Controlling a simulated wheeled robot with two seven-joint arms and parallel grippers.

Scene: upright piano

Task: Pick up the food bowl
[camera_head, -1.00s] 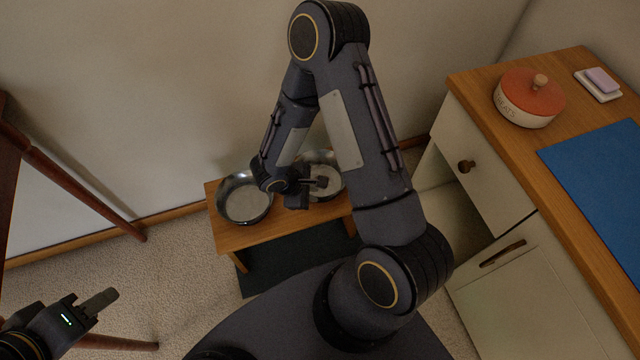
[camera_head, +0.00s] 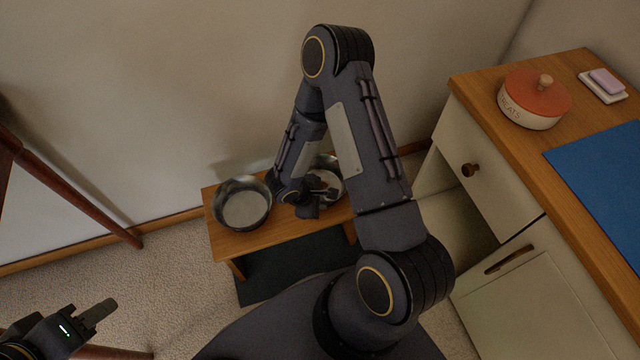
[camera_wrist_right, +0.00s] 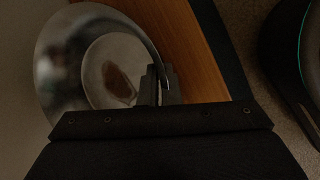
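Two metal bowls stand on a low wooden bench (camera_head: 236,240). The right one, the food bowl (camera_head: 331,176), is partly hidden behind my right arm. In the right wrist view the food bowl (camera_wrist_right: 72,60) has a brown patch inside. My right gripper (camera_head: 328,192) is at this bowl; in the wrist view its fingers (camera_wrist_right: 160,86) are close together with the near rim between them. They look shut on the rim. The left bowl (camera_head: 243,208) stands apart, with a pale inside. My left gripper (camera_head: 100,311) is low at the left, away from the bowls; its finger gap is not visible.
A cabinet with a wooden top (camera_head: 481,91) stands at the right, bearing a treats jar (camera_head: 533,101), a blue mat (camera_head: 605,185) and a pink block (camera_head: 606,80). The wall is close behind the bench. A dark mat (camera_head: 290,272) lies below. Wooden legs (camera_head: 75,200) stand at the left.

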